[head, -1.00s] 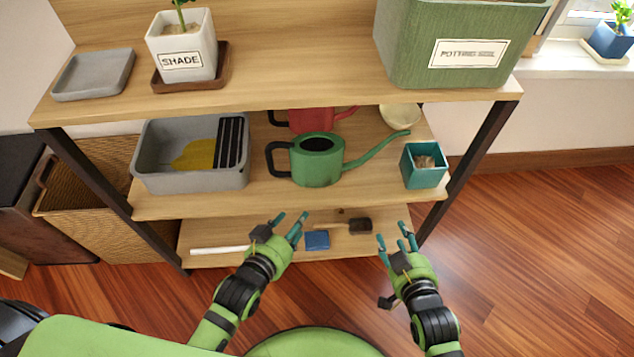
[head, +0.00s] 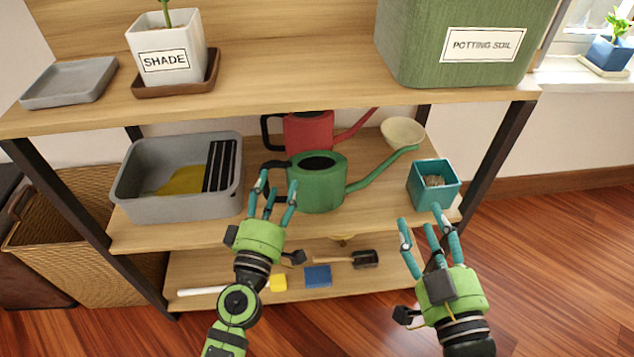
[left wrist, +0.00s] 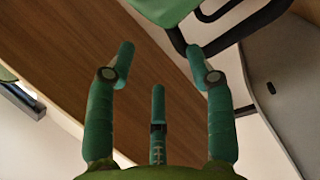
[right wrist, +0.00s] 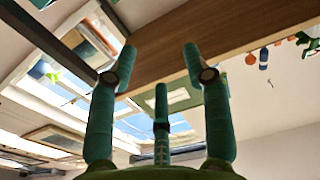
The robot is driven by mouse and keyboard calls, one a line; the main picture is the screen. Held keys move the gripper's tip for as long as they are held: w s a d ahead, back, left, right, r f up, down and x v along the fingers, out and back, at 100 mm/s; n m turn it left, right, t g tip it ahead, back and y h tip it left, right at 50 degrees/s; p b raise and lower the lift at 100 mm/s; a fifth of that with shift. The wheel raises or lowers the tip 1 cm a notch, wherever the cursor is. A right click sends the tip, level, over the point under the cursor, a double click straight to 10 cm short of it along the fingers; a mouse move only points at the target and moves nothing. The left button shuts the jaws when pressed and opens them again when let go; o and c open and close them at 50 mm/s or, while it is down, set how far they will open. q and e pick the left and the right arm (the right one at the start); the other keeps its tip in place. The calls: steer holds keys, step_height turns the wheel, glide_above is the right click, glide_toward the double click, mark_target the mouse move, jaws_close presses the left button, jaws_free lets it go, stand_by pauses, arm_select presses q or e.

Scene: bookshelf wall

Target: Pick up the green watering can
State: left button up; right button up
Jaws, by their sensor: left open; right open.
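The green watering can (head: 322,188) stands upright on the middle shelf, its spout pointing right and its dark handle on the left. My left gripper (head: 272,190) is open, in front of the handle side of the can; its fingers partly cover the handle. In the left wrist view the dark handle (left wrist: 232,32) and part of the green can (left wrist: 165,8) show at the top, beyond the fingertips (left wrist: 162,65). My right gripper (head: 425,225) is open and empty, in front of the shelf below the teal pot.
A grey tub (head: 180,205) stands left of the can, a red watering can (head: 308,130) behind it, a teal pot (head: 434,186) and cream bowl (head: 403,132) to the right. The upper shelf (head: 300,85) overhangs.

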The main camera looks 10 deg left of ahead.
mark_target(280, 162)
arm_select(q)
steer(key=w, duration=0.2)
steer(key=w+n+p, duration=0.1)
steer(key=w, duration=0.1)
steer(key=w+a+n+y+p, duration=0.1)
steer(key=w, duration=0.2)
steer(key=shift+r, duration=0.3)
steer(key=shift+w, duration=0.3)
arm_select(e)
steer(key=s+d+f+g+h, duration=0.1)
steer(key=d+f+g, duration=0.1)
steer(key=f, duration=0.3)
steer(key=s+d+f+m+g+h, duration=0.1)
steer(key=s+d+f+g+h, duration=0.1)
steer(key=f+g, duration=0.2)
step_height(280, 162, down, 2)
steer(key=shift+f, duration=0.1)
arm_select(q)
jaws_close()
steer(key=shift+r, duration=0.1)
